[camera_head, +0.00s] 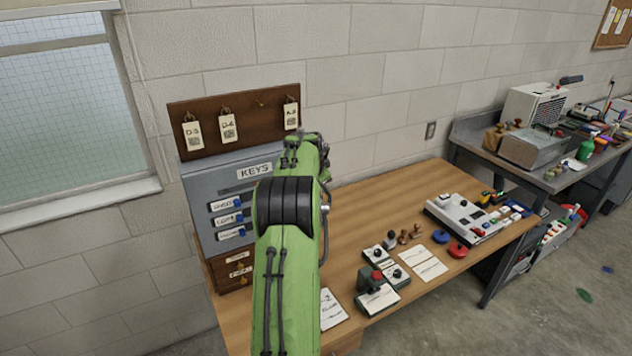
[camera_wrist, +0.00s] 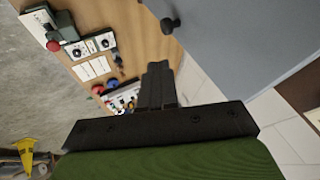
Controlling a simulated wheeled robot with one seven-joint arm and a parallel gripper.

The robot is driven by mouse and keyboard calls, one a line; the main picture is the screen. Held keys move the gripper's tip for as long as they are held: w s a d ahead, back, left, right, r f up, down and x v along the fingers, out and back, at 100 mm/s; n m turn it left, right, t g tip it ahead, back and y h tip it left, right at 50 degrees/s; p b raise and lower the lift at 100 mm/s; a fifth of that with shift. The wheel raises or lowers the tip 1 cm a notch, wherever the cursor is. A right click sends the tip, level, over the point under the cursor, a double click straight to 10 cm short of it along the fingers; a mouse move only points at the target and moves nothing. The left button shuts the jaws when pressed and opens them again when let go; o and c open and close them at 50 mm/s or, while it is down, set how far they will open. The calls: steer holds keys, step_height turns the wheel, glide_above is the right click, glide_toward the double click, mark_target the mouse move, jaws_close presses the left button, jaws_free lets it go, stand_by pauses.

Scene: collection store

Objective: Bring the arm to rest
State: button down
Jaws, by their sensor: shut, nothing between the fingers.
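My green arm rises through the middle of the head view, in front of the wooden desk (camera_head: 380,215) and the grey key cabinet (camera_head: 205,180). The arm hides part of both. My gripper shows in the wrist view (camera_wrist: 158,72), with its dark fingers together and nothing between them. In the head view the fingers cannot be made out behind the arm. In the wrist view the cabinet's grey face (camera_wrist: 240,40) lies to the right of the fingers, and the desk top (camera_wrist: 140,35) lies to their left.
A wooden board (camera_head: 180,118) with hanging key tags stands above the cabinet. Small control boxes (camera_head: 378,290), stamps, cards and a grey console (camera_head: 470,218) sit on the desk. A cluttered metal bench (camera_head: 555,180) stands at the right. A window (camera_head: 60,110) is at the left.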

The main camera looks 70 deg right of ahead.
steer(key=v, duration=0.3)
steer(key=shift+s+a+r, duration=0.15)
steer(key=shift+s+a, duration=0.05)
steer(key=shift+s, duration=0.25)
